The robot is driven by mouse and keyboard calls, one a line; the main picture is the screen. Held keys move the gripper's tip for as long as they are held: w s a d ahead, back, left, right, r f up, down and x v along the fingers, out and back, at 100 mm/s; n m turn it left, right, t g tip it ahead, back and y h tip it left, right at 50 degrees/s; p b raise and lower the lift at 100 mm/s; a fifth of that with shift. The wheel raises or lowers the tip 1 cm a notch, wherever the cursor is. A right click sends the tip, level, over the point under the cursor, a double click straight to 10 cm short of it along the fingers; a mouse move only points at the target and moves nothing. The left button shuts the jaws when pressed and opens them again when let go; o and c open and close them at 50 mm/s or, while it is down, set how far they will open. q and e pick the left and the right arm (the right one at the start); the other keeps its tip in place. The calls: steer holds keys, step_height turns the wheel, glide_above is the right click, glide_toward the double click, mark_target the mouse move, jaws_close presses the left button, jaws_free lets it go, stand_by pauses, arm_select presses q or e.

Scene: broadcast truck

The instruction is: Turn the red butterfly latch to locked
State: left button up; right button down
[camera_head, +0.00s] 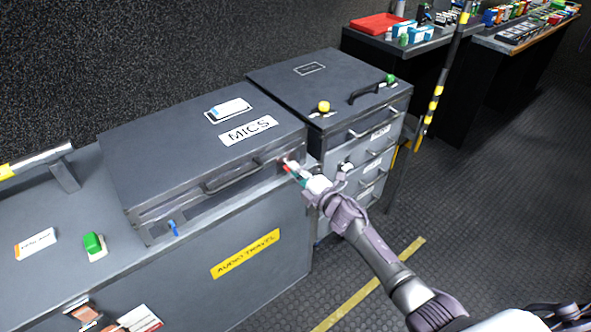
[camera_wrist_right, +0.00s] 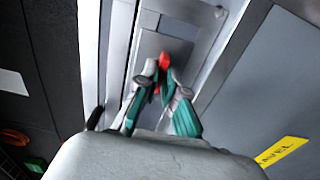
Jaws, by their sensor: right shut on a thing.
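The red butterfly latch (camera_wrist_right: 164,60) is on the front of the grey MICS case (camera_head: 205,150), near its right end. In the head view the latch is mostly hidden by my right gripper (camera_head: 291,168). In the right wrist view my right gripper (camera_wrist_right: 160,85) has its green-and-grey fingers closed on the latch, whose red top shows between and above the fingertips. A blue latch (camera_head: 174,228) is on the case's front near the left end. My left gripper is not in view.
A grey drawer cabinet (camera_head: 290,75) stands right of the case, with yellow (camera_head: 323,106) and green (camera_head: 390,79) knobs on top. A green object (camera_head: 94,244) lies on the counter at left. A yellow-and-black post (camera_head: 436,90) stands beyond the cabinet.

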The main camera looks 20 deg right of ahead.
stand_by(0.4)
steer(key=c, duration=1.3)
jaws_free()
steer(key=shift+d, duration=0.1)
steer(key=v, duration=1.2)
